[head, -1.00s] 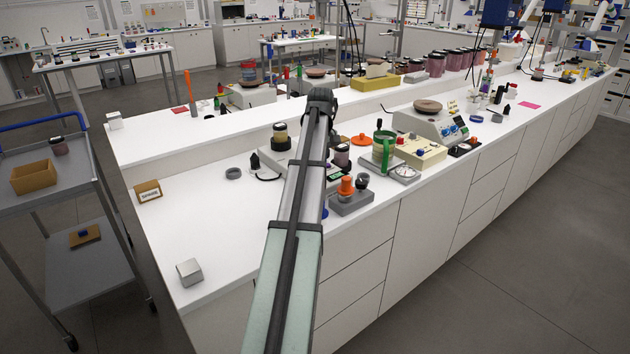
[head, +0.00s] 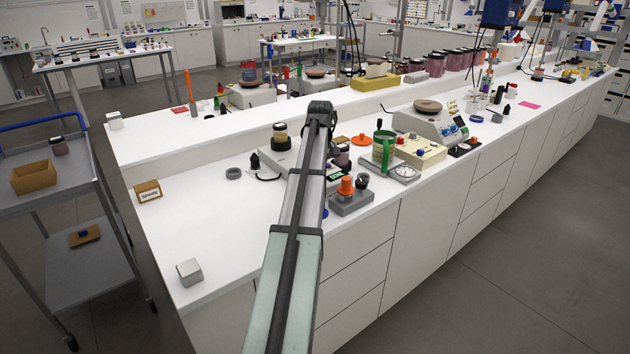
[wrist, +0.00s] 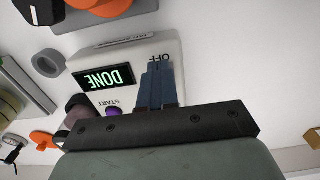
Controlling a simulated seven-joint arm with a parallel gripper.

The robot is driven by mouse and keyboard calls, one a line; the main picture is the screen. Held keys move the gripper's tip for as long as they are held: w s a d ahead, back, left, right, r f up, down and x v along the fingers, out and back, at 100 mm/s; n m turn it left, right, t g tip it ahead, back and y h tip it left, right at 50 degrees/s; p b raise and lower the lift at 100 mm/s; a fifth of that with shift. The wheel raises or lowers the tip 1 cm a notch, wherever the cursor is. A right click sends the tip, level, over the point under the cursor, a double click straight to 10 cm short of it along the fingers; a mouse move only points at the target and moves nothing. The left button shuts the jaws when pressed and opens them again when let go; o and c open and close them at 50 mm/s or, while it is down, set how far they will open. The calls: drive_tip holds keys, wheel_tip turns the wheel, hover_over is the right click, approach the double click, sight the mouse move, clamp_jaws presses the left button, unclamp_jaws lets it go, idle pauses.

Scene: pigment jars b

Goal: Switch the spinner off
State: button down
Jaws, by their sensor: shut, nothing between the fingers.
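The spinner (wrist: 165,45) is a pale box, seen upside down in the wrist view. Its dark display (wrist: 106,77) reads DONE in green. A purple button (wrist: 114,112) is beside the word START. The word OFF shows at the tips of my gripper (wrist: 157,66); the fingers cover the panel below it, so any switch there is hidden. My gripper's blue fingers are shut together with nothing between them, close over the panel; I cannot tell whether they touch. In the head view part of the spinner's display (head: 334,172) shows right of my arm, which hides my gripper.
A grey unit with an orange knob (head: 347,186) stands in front of the spinner. A dark jar (head: 341,156) and a green-handled sieve (head: 384,150) are to the right. The white counter (head: 215,215) is mostly clear at left, with a grey block (head: 189,271).

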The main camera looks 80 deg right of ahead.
drive_tip(key=shift+f, duration=0.35)
wheel_tip(320, 180, up, 16)
idle(1.1)
drive_tip(key=shift+w+f, duration=0.1)
drive_tip(key=shift+f, duration=0.05)
idle(0.4)
